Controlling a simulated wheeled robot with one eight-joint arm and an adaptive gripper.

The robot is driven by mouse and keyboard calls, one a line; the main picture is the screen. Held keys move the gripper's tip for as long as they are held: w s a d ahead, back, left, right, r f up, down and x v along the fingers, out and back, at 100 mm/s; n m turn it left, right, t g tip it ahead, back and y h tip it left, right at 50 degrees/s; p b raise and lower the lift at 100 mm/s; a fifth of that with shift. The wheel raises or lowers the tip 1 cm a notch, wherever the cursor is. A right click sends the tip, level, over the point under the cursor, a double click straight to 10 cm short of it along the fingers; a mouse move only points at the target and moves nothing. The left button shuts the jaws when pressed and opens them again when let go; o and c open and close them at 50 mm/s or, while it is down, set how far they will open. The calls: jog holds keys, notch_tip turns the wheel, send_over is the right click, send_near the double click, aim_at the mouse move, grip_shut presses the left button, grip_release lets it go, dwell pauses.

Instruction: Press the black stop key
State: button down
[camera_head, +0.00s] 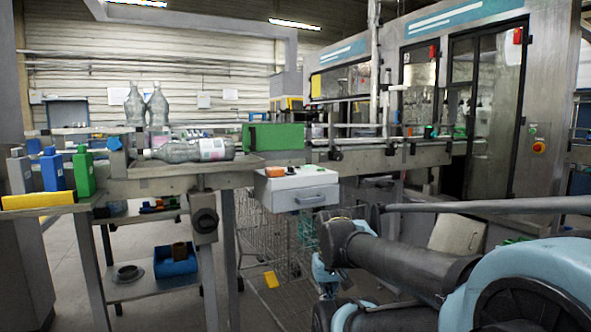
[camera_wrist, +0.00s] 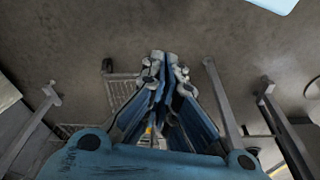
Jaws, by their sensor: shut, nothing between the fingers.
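A pale grey control box (camera_head: 297,189) hangs at the front of the conveyor in the head view. Its top carries a small orange-red key (camera_head: 276,172) and small dark spots beside it. I cannot tell which of these is the black stop key. My gripper (camera_wrist: 163,58) is shut and empty in the wrist view, with its fingers pointing over bare floor. In the head view my arm reaches in from the lower right, and its light blue end is below and right of the box, apart from it. The fingertips are not clear there.
A wire cart (camera_head: 275,240) stands under the box. A green block (camera_head: 273,136) and a lying bottle (camera_head: 190,150) are on the conveyor. A side table (camera_head: 50,200) with coloured bottles is at left.

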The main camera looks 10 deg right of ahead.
jog(key=shift+w, duration=0.3)
notch_tip(320, 180, up, 41)
jog(key=n+t, duration=0.7)
jog(key=n, duration=0.2)
send_over(298, 168)
jog(key=w, duration=0.1)
jog(key=shift+w+a+r, duration=0.15)
jog(key=shift+a, duration=0.25)
jog(key=shift+f, duration=4.45)
